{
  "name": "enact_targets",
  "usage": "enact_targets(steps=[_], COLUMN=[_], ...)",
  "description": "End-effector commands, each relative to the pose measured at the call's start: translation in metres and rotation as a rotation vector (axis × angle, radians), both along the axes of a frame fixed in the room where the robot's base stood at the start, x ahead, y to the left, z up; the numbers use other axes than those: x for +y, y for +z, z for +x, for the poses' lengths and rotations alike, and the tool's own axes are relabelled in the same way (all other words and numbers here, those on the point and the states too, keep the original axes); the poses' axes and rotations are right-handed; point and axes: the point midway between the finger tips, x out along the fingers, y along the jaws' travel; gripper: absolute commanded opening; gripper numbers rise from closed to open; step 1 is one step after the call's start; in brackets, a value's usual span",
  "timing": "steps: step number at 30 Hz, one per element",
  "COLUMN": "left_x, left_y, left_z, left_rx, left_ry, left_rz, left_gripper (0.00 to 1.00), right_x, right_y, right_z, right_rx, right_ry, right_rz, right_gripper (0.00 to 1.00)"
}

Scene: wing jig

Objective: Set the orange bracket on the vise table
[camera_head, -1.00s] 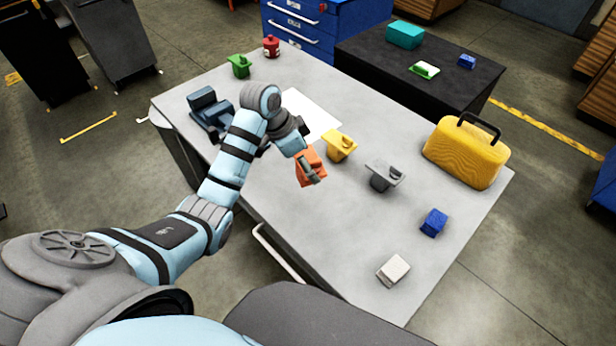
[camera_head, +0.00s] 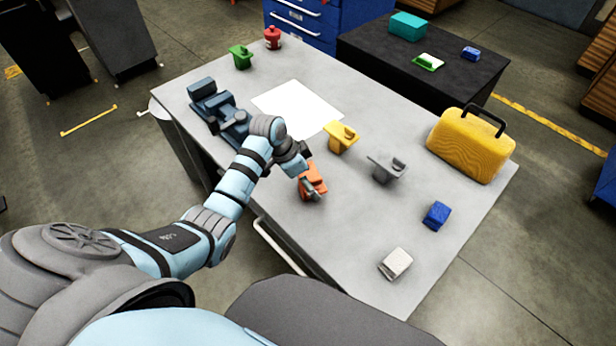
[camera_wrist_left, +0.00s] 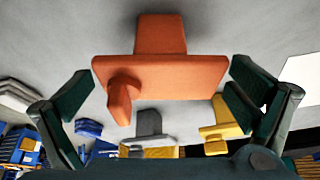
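The orange bracket (camera_head: 312,182) is at my left gripper (camera_head: 305,170), over the near middle part of the grey vise table (camera_head: 270,200). In the left wrist view the bracket's wide plate (camera_wrist_left: 160,76) spans between the two fingertips of the left gripper (camera_wrist_left: 160,82). The fingers meet its two ends, so the gripper looks shut on it. I cannot tell how high the bracket is above the tabletop. A dark blue vise (camera_head: 222,112) stands at the table's left side, partly behind my arm. My right gripper is out of view.
A yellow bracket (camera_head: 342,138) and a grey bracket (camera_head: 387,167) stand right of the orange one. A blue block (camera_head: 437,215), a white block (camera_head: 396,263) and a yellow case (camera_head: 470,145) are farther right. A white sheet (camera_head: 297,107) lies behind. The table front is clear.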

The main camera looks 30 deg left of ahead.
Motion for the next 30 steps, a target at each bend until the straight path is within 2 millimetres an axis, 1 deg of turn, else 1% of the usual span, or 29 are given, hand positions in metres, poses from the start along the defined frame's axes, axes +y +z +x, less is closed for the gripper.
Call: enact_targets(steps=[5,8,11,14,18,21,25,30], left_x=[0.000,0.001,0.005,0.011,0.022,0.027,0.030,0.031], left_y=[0.001,0.005,0.019,0.040,0.077,0.098,0.112,0.113], left_z=[0.000,0.000,-0.004,-0.010,-0.021,-0.028,-0.033,-0.034], left_rx=[0.000,-0.002,-0.003,-0.003,-0.004,-0.003,-0.001,-0.001], left_ry=[0.000,0.001,0.002,0.001,0.001,0.001,0.001,0.000], left_rz=[0.000,0.001,0.002,0.004,0.004,0.002,0.001,-0.001], left_gripper=[1.00,1.00,1.00,1.00,1.00,1.00,1.00,1.00], right_x=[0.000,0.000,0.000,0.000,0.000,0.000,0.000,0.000], right_y=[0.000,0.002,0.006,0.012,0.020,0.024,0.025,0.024], right_z=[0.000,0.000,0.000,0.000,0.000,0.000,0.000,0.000], right_rx=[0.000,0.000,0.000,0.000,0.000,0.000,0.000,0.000], right_ry=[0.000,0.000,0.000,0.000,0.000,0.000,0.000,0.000], right_rz=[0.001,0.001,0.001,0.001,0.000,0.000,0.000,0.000], right_gripper=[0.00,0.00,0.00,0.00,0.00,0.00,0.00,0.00])
